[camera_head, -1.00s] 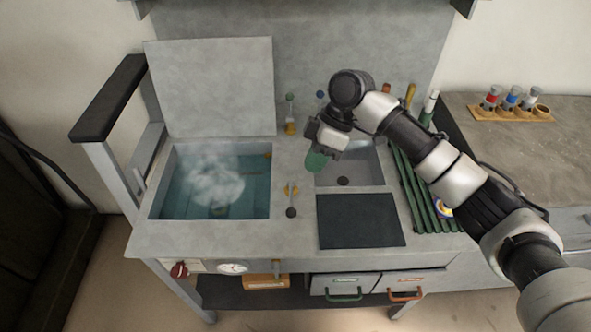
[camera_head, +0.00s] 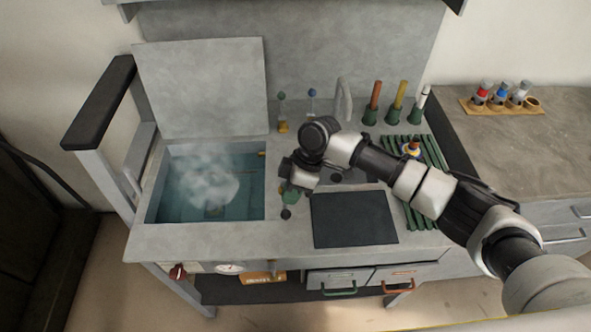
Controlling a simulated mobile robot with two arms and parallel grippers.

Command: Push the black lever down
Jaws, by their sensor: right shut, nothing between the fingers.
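A small lever with a black knob (camera_head: 286,213) stands on the grey worktop, between the water basin and the dark square plate. I cannot tell whether the fingertips touch the lever. My left gripper is not in view.
The open water basin (camera_head: 163,215) steams left of the gripper, its lid (camera_head: 200,90) raised. A dark plate (camera_head: 353,220) and a green rack (camera_head: 432,152) lie to the right.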

